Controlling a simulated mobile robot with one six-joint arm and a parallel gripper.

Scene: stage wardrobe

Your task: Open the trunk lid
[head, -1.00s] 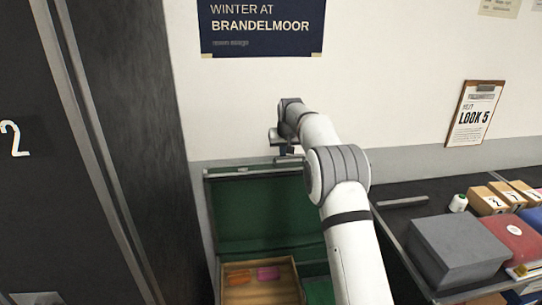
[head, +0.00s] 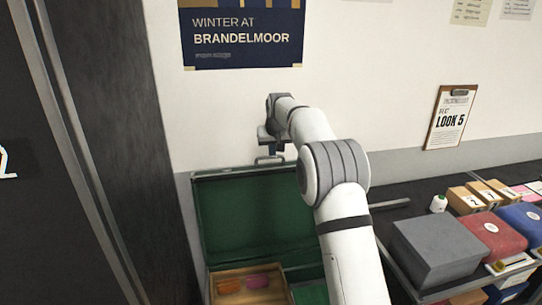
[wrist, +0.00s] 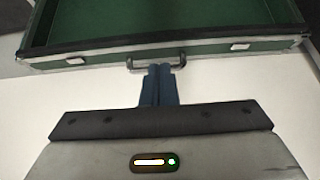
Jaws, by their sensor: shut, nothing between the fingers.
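The trunk (head: 310,294) stands in the lower middle of the head view. Its lid (head: 245,215) is raised and stands open against the wall side, green lining facing me. A handle (head: 268,160) sits on the lid's top edge; in the wrist view the handle (wrist: 156,64) is centred on the metal-trimmed edge between two latches. My gripper (head: 275,150) is at the handle. In the wrist view its blue fingers (wrist: 159,72) are shut together, with tips overlapping the handle's outline; I cannot tell whether they touch it. My arm hides the lid's right side.
A wooden tray (head: 225,291) with orange and pink items sits inside the trunk. A dark cabinet (head: 110,130) stands close on the left.

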